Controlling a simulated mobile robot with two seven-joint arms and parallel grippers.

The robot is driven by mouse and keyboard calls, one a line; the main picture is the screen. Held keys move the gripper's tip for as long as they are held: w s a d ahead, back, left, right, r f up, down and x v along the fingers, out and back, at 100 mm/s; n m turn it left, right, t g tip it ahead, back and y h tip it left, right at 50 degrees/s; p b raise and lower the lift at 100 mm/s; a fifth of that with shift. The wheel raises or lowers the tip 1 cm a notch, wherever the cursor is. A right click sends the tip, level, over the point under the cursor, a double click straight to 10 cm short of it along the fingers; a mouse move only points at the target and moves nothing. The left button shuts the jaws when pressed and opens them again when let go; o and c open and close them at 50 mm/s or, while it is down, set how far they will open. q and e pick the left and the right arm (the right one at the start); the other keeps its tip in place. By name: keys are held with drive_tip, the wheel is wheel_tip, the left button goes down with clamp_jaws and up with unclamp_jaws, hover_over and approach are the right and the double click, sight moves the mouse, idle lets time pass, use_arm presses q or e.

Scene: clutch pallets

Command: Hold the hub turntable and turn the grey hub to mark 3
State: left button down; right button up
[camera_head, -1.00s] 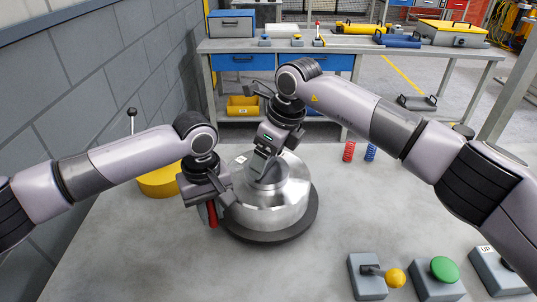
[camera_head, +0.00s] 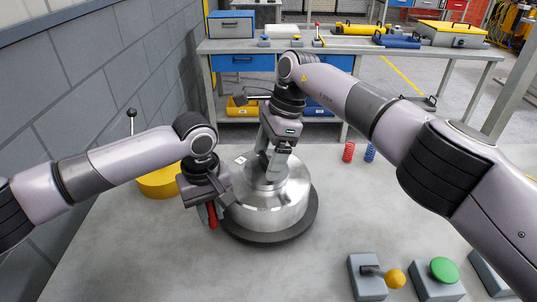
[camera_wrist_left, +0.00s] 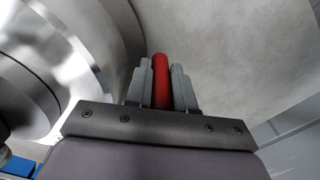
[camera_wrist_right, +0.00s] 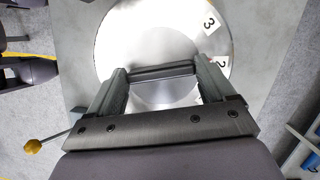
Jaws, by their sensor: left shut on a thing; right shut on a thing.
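The hub turntable is a shiny metal drum (camera_head: 270,212) on a dark round base (camera_head: 262,237). The left gripper (camera_wrist_left: 163,85) is shut on the red handle (camera_head: 212,215) at the drum's left side; the handle also shows between its fingers in the left wrist view (camera_wrist_left: 160,68). The right gripper (camera_head: 272,160) points down over the drum's centre. In the right wrist view, its fingers are shut on the grey hub's bar (camera_wrist_right: 165,72). The number labels 3 (camera_wrist_right: 209,24) and 2 (camera_wrist_right: 222,65) lie on the disc at the right. Any pointer on the hub is hidden or indistinct.
A yellow round object (camera_head: 159,183) stands behind the left arm. Red (camera_head: 348,152) and blue (camera_head: 369,153) springs stand at the back. A box with a yellow-knobbed lever (camera_head: 368,277) and a green button box (camera_head: 437,280) are at front right.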

drive_tip(key=shift+w+d+r+n, duration=0.1)
drive_tip(key=shift+w+r+n, duration=0.05)
drive_tip(key=shift+n, duration=0.15)
drive_tip(key=o, duration=1.3)
